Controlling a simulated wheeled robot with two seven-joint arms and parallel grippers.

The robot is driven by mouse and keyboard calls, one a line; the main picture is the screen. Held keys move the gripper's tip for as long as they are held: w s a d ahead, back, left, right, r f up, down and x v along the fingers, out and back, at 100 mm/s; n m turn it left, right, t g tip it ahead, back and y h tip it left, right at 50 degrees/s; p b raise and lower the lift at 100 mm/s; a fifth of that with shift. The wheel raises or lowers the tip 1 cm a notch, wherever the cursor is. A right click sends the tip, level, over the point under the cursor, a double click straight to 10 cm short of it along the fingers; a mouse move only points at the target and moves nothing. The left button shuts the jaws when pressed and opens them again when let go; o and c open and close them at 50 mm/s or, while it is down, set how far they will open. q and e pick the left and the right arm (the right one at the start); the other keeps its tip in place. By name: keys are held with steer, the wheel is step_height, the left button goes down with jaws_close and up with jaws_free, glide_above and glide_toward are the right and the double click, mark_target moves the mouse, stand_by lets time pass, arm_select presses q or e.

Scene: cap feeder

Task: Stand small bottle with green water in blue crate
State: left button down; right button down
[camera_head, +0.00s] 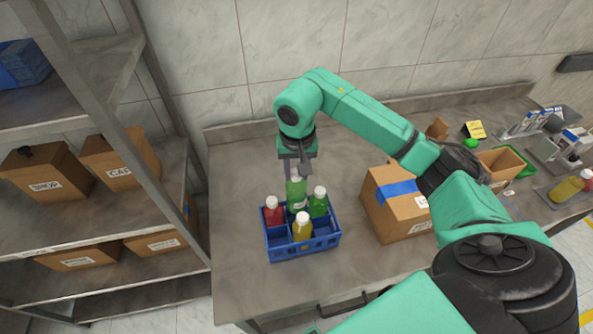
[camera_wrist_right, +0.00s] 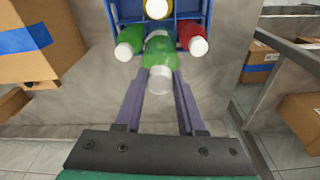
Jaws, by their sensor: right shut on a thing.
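The blue crate (camera_head: 290,252) stands on the grey worktop. My right gripper (camera_head: 298,172) is shut on a bottle with green water (camera_head: 297,190), and holds it upright at the crate's back. In the wrist view the held green bottle (camera_wrist_right: 161,58) sits between the gripper fingers (camera_wrist_right: 160,85), its white cap toward the camera. Its top stands higher than its neighbours; its base is hidden, so I cannot tell whether it touches the crate floor. A second green bottle (camera_head: 318,206), a red bottle (camera_head: 273,214) and a yellow bottle (camera_head: 302,230) stand in the crate. My left gripper is not in view.
A cardboard box with blue tape (camera_head: 393,212) stands right of the crate. Further right are an open carton (camera_head: 500,165) and another yellow bottle (camera_head: 567,190). A shelf with cartons (camera_head: 120,158) stands at left. The worktop left of the crate is clear.

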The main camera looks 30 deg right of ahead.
mark_target(297, 189)
steer(key=shift+f+b, duration=1.15)
steer(key=shift+f, duration=0.25)
steer(key=shift+f+b, duration=2.15)
steer(key=shift+f, duration=0.3)
steer(key=shift+f+b, duration=0.9)
steer(key=shift+b, duration=0.05)
steer(key=shift+c, duration=2.1)
jaws_free()
